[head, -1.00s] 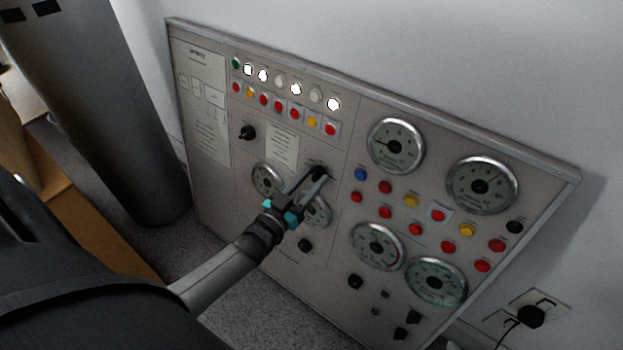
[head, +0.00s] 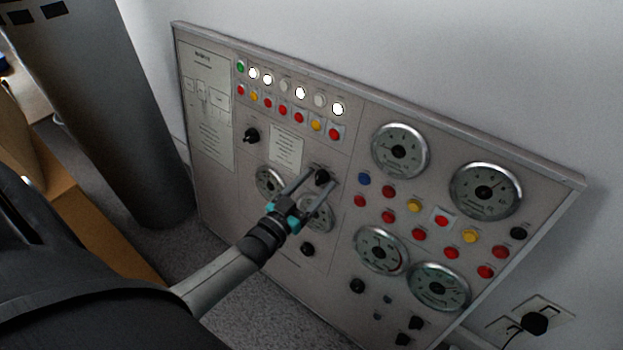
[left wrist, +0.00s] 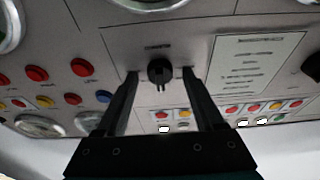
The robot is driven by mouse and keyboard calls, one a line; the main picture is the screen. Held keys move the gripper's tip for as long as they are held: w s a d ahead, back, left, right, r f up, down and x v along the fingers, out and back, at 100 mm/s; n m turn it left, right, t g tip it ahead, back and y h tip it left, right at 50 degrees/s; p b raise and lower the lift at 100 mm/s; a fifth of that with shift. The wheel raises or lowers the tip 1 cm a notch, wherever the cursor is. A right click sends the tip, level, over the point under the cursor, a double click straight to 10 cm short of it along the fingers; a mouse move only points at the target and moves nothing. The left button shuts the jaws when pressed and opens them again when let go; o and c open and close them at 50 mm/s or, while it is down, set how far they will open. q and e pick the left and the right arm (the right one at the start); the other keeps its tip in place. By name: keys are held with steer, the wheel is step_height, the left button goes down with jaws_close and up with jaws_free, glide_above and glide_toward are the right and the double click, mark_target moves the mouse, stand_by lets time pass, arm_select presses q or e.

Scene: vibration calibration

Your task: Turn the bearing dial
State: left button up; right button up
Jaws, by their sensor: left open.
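A black dial (head: 322,176) sits on the upright grey control panel (head: 345,140), below a row of red and yellow buttons. It also shows in the left wrist view (left wrist: 160,71), with a small label above it too blurred to read. My left gripper (head: 320,179) is open, its two fingers pointing at the panel on either side of this dial. In the left wrist view the dial lies between the fingertips (left wrist: 161,78), with a visible gap to each. I cannot tell whether the tips touch the panel. My right gripper is not in view.
Other black knobs (head: 251,135) (head: 307,249) are on the panel. Round gauges (head: 400,151) and coloured buttons fill its right half. A dark grey cylinder (head: 110,120) stands left of the panel. A wall socket with a black plug (head: 535,323) is at lower right.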

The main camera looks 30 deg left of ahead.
arm_select(q)
steer(key=shift+s, duration=0.25)
steer(key=shift+s+a+p, duration=0.15)
steer(key=shift+s+p, duration=0.4)
steer(key=shift+s, duration=0.55)
steer(key=s+f+p, duration=0.1)
steer(key=s+p, duration=0.2)
steer(key=s, duration=0.9)
steer(key=shift+s+a, duration=0.25)
steer(key=shift+a, duration=0.2)
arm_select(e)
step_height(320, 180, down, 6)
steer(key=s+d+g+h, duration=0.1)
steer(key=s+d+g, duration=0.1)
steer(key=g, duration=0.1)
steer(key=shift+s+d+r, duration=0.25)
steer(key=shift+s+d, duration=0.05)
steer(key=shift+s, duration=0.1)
arm_select(q)
steer(key=shift+f, duration=0.1)
